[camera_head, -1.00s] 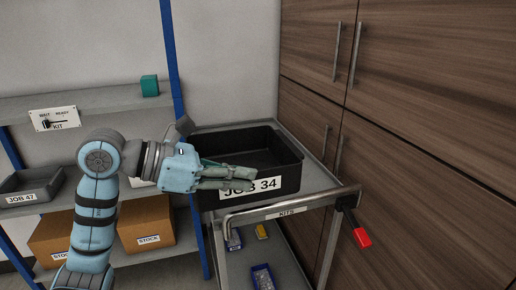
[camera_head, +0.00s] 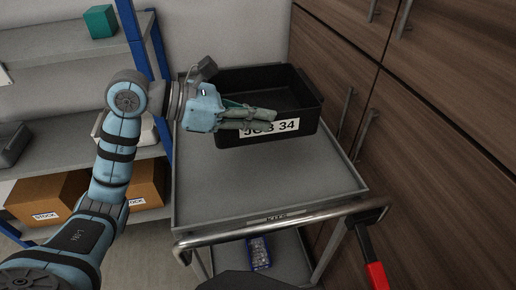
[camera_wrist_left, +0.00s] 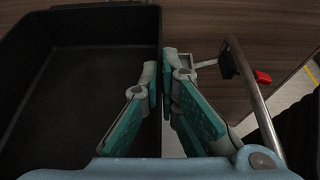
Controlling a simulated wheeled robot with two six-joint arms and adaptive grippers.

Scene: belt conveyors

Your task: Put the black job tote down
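The black job tote (camera_head: 296,130), labelled JOB 34, is upright and looks empty. It is over the back part of the grey cart top (camera_head: 250,190); I cannot tell whether its base touches it. My left gripper (camera_head: 272,119) is at the tote's near wall, by the label, partly covering it. In the left wrist view, the two fingers (camera_wrist_left: 166,85) close around the tote's wall (camera_wrist_left: 152,60), one on the inner side and one outside. My right gripper is not in view.
The cart top's front half is bare, with a metal handle (camera_head: 290,222) and a red-ended lever (camera_head: 376,275) at the front right. Wooden cabinets (camera_head: 440,130) stand close on the right. Shelves with stock boxes (camera_head: 45,198) stand on the left.

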